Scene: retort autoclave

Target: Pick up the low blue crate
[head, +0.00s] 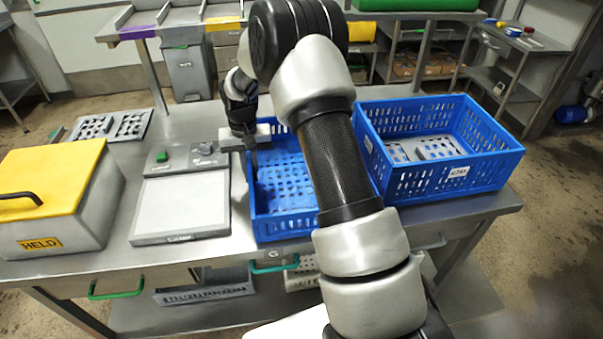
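The low blue crate (267,229) stands on the steel table, between the white-topped scale and a taller blue crate. My arm crosses in front of it and hides its right part. Its floor has a grid of holes, and the part I see looks empty. My gripper (254,165) points down at the crate's left wall, toward the back left. One dark finger shows just inside that wall; the other finger is not clear. I cannot tell whether the gripper touches the wall or is shut on it.
The taller blue crate (488,172) with grey inserts stands close on the right. The scale (183,205) is close on the left, with a yellow-lidded box marked HELD (60,195) beyond it. Little bare tabletop is left around the crate.

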